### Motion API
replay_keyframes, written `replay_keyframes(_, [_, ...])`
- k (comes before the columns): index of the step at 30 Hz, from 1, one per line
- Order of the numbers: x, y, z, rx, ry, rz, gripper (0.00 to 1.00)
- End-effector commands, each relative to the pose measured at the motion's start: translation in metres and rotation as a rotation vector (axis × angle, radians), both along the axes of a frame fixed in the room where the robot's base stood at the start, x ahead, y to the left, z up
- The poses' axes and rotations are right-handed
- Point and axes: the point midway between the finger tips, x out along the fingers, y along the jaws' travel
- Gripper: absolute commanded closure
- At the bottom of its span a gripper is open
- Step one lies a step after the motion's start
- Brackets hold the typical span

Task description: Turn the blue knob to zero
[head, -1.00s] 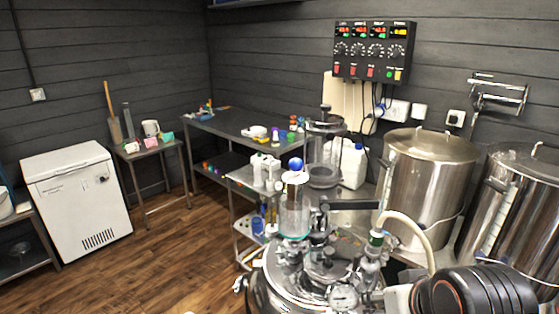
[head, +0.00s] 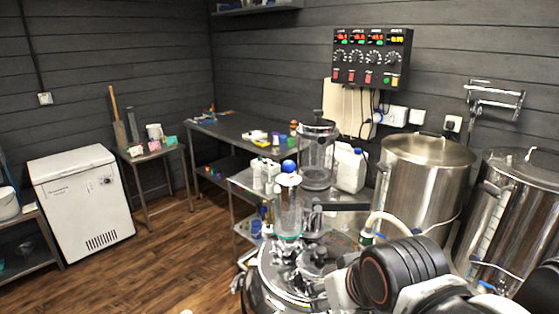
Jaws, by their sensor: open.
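A round blue part (head: 289,166) sits on top of the glass cylinder (head: 288,215) on the steel vessel in the middle foreground. I cannot tell if it is the blue knob of the task. The black control panel (head: 372,57) on the back wall carries a row of dials (head: 357,57) under lit red, green and yellow displays. The dials are too small to read a setting, and none looks clearly blue. My arm (head: 400,272) fills the bottom right with black and white links. My gripper is not seen in the head view.
The steel vessel lid (head: 275,270) with its fittings stands right in front. Two large steel pots (head: 425,185) (head: 510,215) stand at right. Steel tables (head: 225,127) with bottles and small items run along the back. A white chest freezer (head: 82,200) is at left. The wooden floor (head: 165,255) is clear.

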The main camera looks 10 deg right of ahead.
Motion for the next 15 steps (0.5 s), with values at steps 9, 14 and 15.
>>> replay_keyframes(9, [0.017, 0.000, 0.034, -0.005, 0.042, -0.008, 0.51])
replay_keyframes(14, [0.031, 0.000, 0.058, -0.010, 0.076, -0.017, 0.51])
replay_keyframes(15, [0.035, 0.001, 0.065, -0.011, 0.087, -0.020, 0.51])
